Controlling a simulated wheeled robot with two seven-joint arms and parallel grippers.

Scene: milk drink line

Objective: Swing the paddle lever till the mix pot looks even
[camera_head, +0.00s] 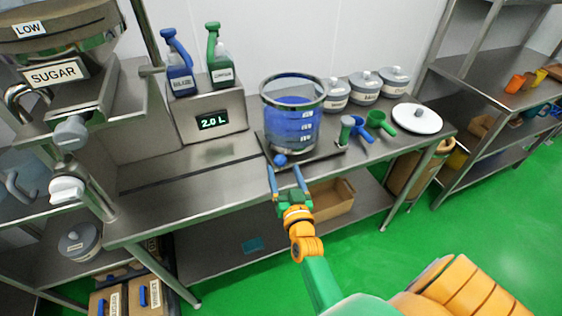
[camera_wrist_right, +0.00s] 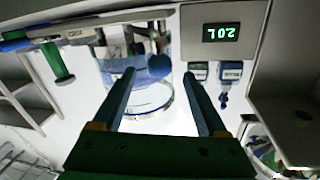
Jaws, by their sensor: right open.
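The mix pot (camera_head: 291,124) is a clear cylinder with a grey rim and blue contents, standing on a dark base plate on the steel bench. I cannot tell whether the blue is even throughout. A blue ball knob (camera_head: 280,160), apparently the paddle lever's end, is at the pot's front; it also shows in the right wrist view (camera_wrist_right: 158,68). My right gripper (camera_head: 286,169) is open, its two blue fingers pointing at the pot. In the right wrist view the knob appears between the fingertips (camera_wrist_right: 159,73); contact is not clear. My left gripper is out of view.
A display box (camera_head: 212,121) reading 2.0 L stands left of the pot, with blue and green jugs on top. Lidded grey tubs (camera_head: 366,84), scoops and a white lid (camera_head: 417,118) are to the right. A sugar hopper (camera_head: 55,73) is at far left. The front-left bench is clear.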

